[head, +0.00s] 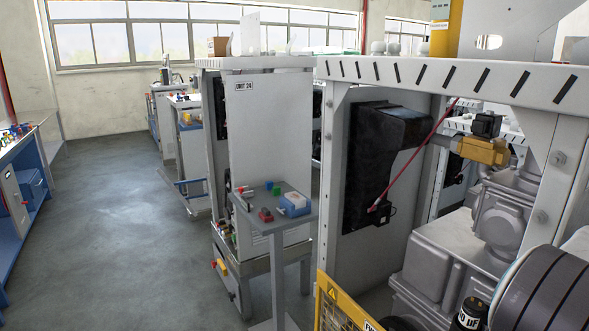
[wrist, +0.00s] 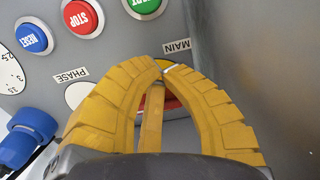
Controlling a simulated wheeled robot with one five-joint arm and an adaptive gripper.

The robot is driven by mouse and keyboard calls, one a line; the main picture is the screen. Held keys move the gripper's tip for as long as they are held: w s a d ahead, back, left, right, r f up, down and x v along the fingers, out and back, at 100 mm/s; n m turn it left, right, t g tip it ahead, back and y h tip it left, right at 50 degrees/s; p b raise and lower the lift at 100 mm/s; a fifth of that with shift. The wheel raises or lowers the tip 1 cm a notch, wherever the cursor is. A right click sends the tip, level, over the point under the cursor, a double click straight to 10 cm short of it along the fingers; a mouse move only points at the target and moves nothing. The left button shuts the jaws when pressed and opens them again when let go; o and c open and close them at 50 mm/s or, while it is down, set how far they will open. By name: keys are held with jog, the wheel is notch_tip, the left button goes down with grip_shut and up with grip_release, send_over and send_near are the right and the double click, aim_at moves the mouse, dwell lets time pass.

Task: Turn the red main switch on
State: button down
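In the wrist view a red part (wrist: 173,103), most likely the main switch, shows between and behind the yellow fingers, under an upside-down MAIN label (wrist: 177,46). My gripper (wrist: 163,66) is in front of it, with the curved fingers meeting or almost meeting at the tips. Most of the red part is hidden by the fingers, so its turn position and any contact cannot be told. In the head view a small red and yellow fitting (head: 222,267) sits low on a grey cabinet; I cannot tell whether it is the same switch. My gripper is not clear there.
A red STOP button (wrist: 79,18), a blue RESET button (wrist: 34,38), a green button (wrist: 143,6) and a white PHASE lamp (wrist: 76,95) are close by the fingers. A blue knob (wrist: 27,140) sticks out at lower left. Open floor (head: 110,220) lies left of the cabinets.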

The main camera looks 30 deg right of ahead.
jog(key=shift+w+a+r, duration=0.1)
jog(key=shift+a+r, duration=0.05)
jog(key=shift+a, duration=0.2)
notch_tip(320, 180, up, 6)
jog(key=p, duration=0.5)
dwell(0.4)
